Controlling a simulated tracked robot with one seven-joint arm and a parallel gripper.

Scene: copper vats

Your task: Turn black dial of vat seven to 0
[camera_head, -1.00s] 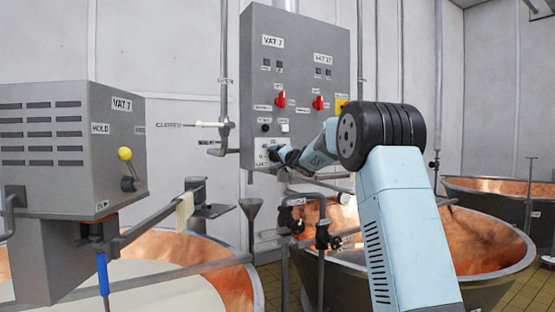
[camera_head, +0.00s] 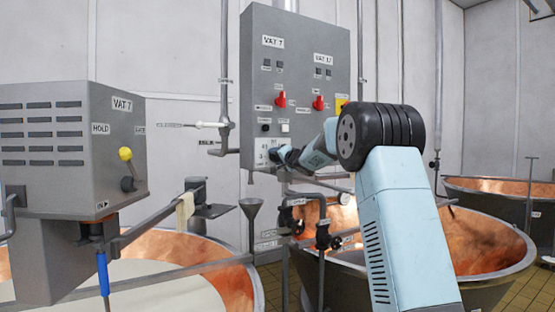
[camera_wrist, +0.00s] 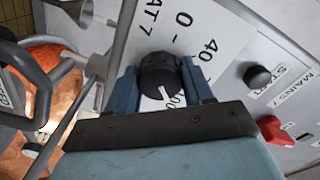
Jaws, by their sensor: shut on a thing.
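The black dial (camera_wrist: 160,75) sits on a white plate (camera_wrist: 225,35) printed "VAT 7", "0" and "40"; another number by the dial is partly covered and ends in "00". A white pointer line on the dial points down in the wrist view, towards that covered number and away from the 0. My gripper (camera_wrist: 161,82) is shut on the dial, with one blue finger on each side. In the head view my gripper (camera_head: 277,154) is at the lower left of the grey control panel (camera_head: 300,75), and the dial is hidden behind it.
Red switches (camera_head: 280,99) and a black button (camera_head: 265,127) are on the panel above my gripper. A funnel (camera_head: 251,208) and pipes stand below. Copper vats (camera_head: 470,235) are at right and lower left. A grey VAT 7 box (camera_head: 70,150) stands at left.

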